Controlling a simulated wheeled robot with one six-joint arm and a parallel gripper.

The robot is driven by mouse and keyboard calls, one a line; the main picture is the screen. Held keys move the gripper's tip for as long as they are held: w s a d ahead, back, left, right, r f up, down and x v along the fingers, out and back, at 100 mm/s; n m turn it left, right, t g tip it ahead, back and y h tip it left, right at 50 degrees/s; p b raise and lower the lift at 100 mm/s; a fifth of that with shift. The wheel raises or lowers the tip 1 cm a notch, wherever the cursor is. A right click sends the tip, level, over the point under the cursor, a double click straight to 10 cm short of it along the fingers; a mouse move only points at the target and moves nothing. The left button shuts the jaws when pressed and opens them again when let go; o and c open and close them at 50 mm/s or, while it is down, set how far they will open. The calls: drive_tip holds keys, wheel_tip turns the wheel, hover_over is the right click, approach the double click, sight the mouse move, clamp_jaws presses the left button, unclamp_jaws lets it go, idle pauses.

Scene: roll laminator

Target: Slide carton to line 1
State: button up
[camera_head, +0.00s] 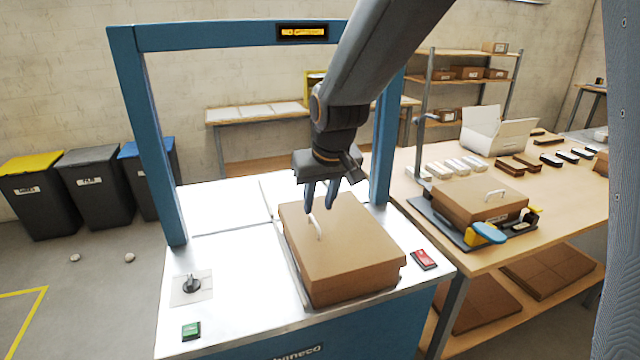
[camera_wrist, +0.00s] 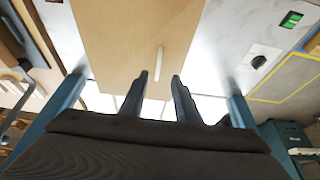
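A brown carton (camera_head: 345,254) with a pale handle on its lid sits on the white top of the blue-framed machine, near its front edge. The carton (camera_wrist: 120,30) and its handle (camera_wrist: 158,60) also show in the wrist view. My gripper (camera_head: 321,211) points down over the back part of the lid, close to the handle. In the wrist view, my gripper (camera_wrist: 160,76) has its two fingers apart, with the near end of the handle showing between the tips. Whether the fingers touch the carton I cannot tell. I see no mark that reads as line 1.
A dark knob (camera_head: 191,284) and a green button (camera_head: 191,331) are left of the carton; a red switch (camera_head: 424,260) is right. Blue posts (camera_head: 148,150) flank the machine top. A second carton (camera_head: 480,201) sits in a fixture on the wooden table.

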sight(314, 221)
drive_tip(key=shift+w+a+f, duration=0.15)
drive_tip(key=shift+w, duration=0.3)
drive_tip(key=x, duration=0.1)
drive_tip(key=p+x, duration=0.1)
drive_tip(key=x, duration=0.3)
drive_tip(key=shift+d+p, duration=0.2)
drive_tip(key=shift+p, duration=0.1)
drive_tip(key=shift+x, duration=1.2)
clamp_jaws()
drive_tip(key=shift+w+a+b, duration=0.4)
drive_tip(key=shift+w+a, duration=0.3)
drive_tip(key=shift+w, duration=1.6)
drive_tip(key=shift+w+a+b, duration=0.45)
drive_tip(key=shift+w+a, duration=0.25)
drive_tip(key=shift+w, duration=1.6)
drive_tip(key=shift+w+a+b, duration=0.4)
drive_tip(key=shift+w+a, duration=0.25)
drive_tip(key=shift+w, duration=1.65)
drive_tip(key=shift+o, duration=2.3)
unclamp_jaws()
